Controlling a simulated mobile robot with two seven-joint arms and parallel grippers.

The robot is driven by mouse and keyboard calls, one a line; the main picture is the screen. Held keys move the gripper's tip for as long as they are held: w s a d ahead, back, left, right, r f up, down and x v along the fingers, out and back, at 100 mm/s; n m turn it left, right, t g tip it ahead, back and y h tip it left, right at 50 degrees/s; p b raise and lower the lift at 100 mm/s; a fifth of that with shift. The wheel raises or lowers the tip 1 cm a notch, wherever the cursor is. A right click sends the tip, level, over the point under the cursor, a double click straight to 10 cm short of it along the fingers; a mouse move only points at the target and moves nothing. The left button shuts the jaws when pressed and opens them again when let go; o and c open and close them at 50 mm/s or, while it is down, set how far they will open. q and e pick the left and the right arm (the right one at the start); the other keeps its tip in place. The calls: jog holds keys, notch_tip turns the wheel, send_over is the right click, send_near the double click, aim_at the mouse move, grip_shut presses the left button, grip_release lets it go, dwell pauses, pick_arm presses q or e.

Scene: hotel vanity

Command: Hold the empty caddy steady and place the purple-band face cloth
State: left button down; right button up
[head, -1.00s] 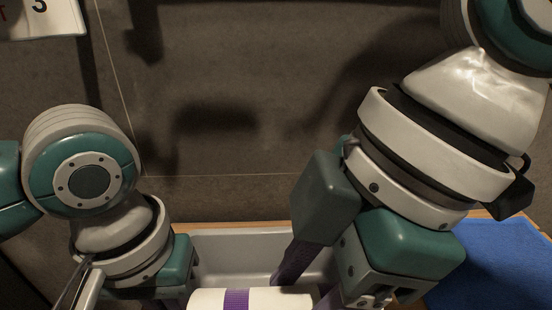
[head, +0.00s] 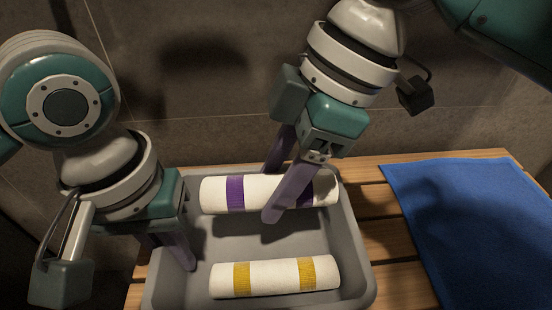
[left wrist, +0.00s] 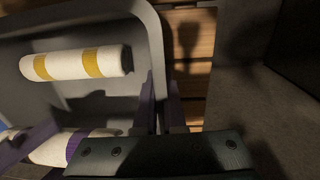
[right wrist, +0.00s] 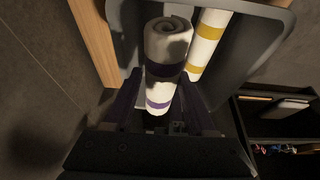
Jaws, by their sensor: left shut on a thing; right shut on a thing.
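The grey caddy (head: 358,255) is an open tray on the wooden bench. The white rolled cloth with purple bands (head: 262,190) lies lengthwise along its far side; it also shows in the right wrist view (right wrist: 168,45). My right gripper (head: 270,193) is shut on this roll from above, one finger on each side. Whether the roll touches the caddy floor is hard to tell. My left gripper (head: 172,258) is shut on the caddy's left wall; the left wrist view shows its fingers (left wrist: 160,88) on either side of the rim.
A white roll with yellow bands (head: 275,277) lies in the caddy's near part, apart from the purple-band roll. A blue towel (head: 470,220) lies on the slatted bench (head: 390,235) to the right. A dark wall (head: 220,60) stands close behind. Bare caddy floor separates the rolls.

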jog(key=shift+f, duration=3.15)
jog(key=o, duration=1.4)
jog(key=shift+d, duration=0.1)
jog(key=v, duration=1.2)
pick_arm(q)
jog(key=c, duration=0.9)
grip_release()
jog(key=shift+r, duration=0.1)
